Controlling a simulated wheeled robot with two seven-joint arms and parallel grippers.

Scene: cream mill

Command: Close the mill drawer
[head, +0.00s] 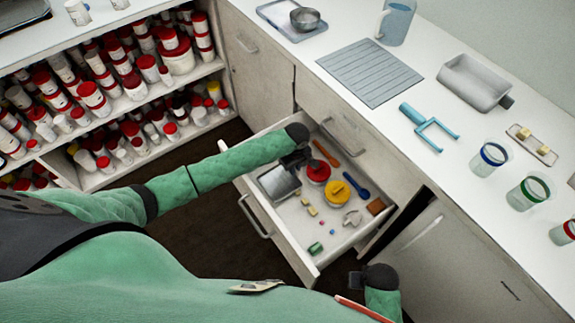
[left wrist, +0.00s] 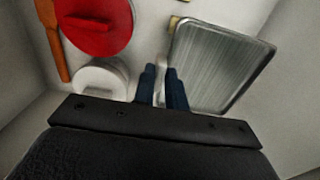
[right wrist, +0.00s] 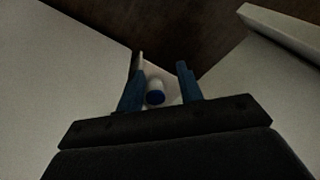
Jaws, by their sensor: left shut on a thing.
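The mill drawer (head: 298,238) is pulled out from the counter front, with its front panel and handle (head: 252,216) facing lower left. My left gripper (head: 296,160) reaches down inside the drawer. In the left wrist view, its fingers (left wrist: 161,88) are close together on a thin pale thing (left wrist: 160,72), partly hidden, between a metal tray (left wrist: 215,65) and a white round item (left wrist: 101,78). My right gripper (head: 357,279) is beside the drawer's near right corner. In the right wrist view, its fingers (right wrist: 160,88) are apart, with a white cylinder with a blue end (right wrist: 155,92) visible beyond them.
The drawer holds a red-lidded tub (head: 318,171), a yellow-lidded tub (head: 338,193), a blue spoon (head: 356,186) and several small pieces. Shelves of jars (head: 95,95) stand at the left. The white counter (head: 420,75) carries jars and tools. Dark floor (head: 200,215) shows left of the drawer.

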